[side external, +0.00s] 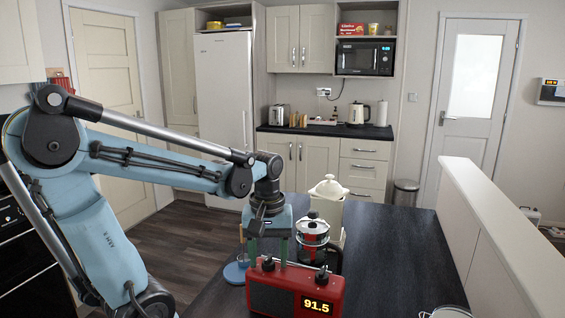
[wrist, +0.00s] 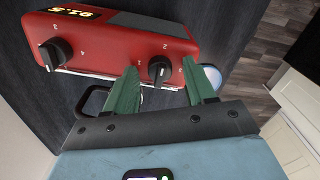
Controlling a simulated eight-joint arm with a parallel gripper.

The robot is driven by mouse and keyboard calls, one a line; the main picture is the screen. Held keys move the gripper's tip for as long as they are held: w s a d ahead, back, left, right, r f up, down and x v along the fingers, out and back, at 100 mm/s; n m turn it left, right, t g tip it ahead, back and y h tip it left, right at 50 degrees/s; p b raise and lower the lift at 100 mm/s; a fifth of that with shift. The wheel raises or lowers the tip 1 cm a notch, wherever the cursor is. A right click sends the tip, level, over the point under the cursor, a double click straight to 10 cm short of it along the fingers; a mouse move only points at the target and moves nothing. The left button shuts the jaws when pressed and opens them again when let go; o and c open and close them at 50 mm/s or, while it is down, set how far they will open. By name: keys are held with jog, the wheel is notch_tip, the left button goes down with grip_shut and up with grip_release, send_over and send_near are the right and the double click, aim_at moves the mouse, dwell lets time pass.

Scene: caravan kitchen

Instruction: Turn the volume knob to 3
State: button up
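The red radio (side external: 297,293) with a lit 91.5 display (side external: 317,305) stands on the dark table. Two black knobs sit on its top: one at the left (side external: 268,263) and one nearer the display (side external: 322,273). In the wrist view the radio (wrist: 115,45) shows white numerals around the display-side knob (wrist: 55,53) and the other knob (wrist: 160,69). My gripper (wrist: 160,82) is open, its green fingers on either side of that other knob. I cannot tell whether they touch it. Both knobs have a pale pointer mark; its exact setting is unclear. No volume label is readable.
A red and metal pot (side external: 312,240) with a dark handle stands close behind the radio. A cream lidded canister (side external: 328,205) is behind it, and a blue round base (side external: 236,273) lies to the left.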

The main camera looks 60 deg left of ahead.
grip_shut()
jog(key=shift+m, duration=0.3)
jog(key=m, duration=1.2)
jog(key=shift+m, duration=0.3)
jog(key=m, duration=0.4)
jog(key=shift+m, duration=0.3)
